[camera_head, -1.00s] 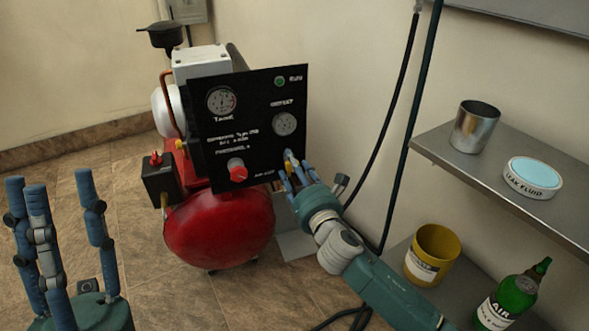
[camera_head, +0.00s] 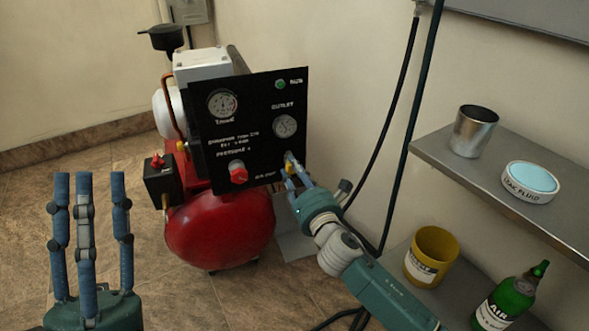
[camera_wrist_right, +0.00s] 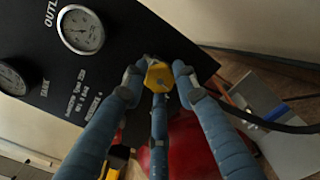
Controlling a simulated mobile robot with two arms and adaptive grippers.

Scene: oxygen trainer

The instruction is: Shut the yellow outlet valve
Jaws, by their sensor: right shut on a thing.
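The yellow outlet valve (camera_wrist_right: 160,76) sits at the lower right corner of the black panel (camera_head: 250,148), and its yellow knob shows between my fingers in the right wrist view. In the head view my fingers mostly hide it. My right gripper (camera_head: 293,170) is at the valve, its blue fingers closed around the knob; it also shows in the right wrist view (camera_wrist_right: 158,80). My left gripper (camera_head: 89,182) is at the lower left, its fingers upright, apart and empty, away from the panel.
The red tank (camera_head: 222,232) stands below the panel. A red knob (camera_head: 238,172) and gauges are on the panel. At right, a grey shelf (camera_head: 450,158) holds a metal cup (camera_head: 473,132) and a leak fluid tin (camera_head: 530,182). A yellow cup (camera_head: 431,255) and green bottle (camera_head: 507,300) stand lower.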

